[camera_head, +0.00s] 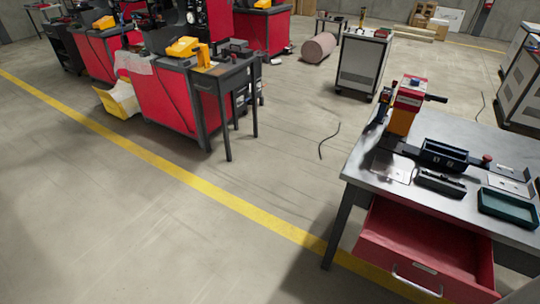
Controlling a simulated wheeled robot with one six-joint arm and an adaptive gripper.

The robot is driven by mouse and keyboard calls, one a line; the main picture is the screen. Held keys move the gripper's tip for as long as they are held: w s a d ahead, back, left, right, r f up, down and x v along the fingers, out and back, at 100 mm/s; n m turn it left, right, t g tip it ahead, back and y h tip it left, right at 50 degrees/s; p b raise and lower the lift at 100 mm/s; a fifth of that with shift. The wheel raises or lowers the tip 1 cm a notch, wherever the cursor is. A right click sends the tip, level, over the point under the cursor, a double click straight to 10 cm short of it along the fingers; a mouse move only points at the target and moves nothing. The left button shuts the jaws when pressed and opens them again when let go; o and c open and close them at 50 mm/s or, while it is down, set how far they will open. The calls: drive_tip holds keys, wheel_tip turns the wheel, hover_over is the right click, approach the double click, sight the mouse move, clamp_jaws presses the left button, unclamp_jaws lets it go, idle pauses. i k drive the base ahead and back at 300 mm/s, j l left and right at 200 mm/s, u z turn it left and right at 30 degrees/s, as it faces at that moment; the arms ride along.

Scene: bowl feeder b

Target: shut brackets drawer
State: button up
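A red drawer (425,257) is pulled out from under the grey metal workbench (380,204) at the lower right. Its front faces the bottom of the picture and carries a pale bar handle (416,281). A small label sits above the handle, too small to read. The drawer's inside is partly visible and looks empty. I cannot tell whether this is the brackets drawer. My gripper is not in view.
On the workbench stand a red and yellow device (404,105), a dark bin (443,157) and a green tray (508,207). Red machines (165,100) stand upper left. A black cable (328,140) lies on the floor.

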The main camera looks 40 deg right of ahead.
sight(437, 258)
drive_tip(key=k+l+u, duration=0.1)
drive_tip(key=k+l, duration=1.15)
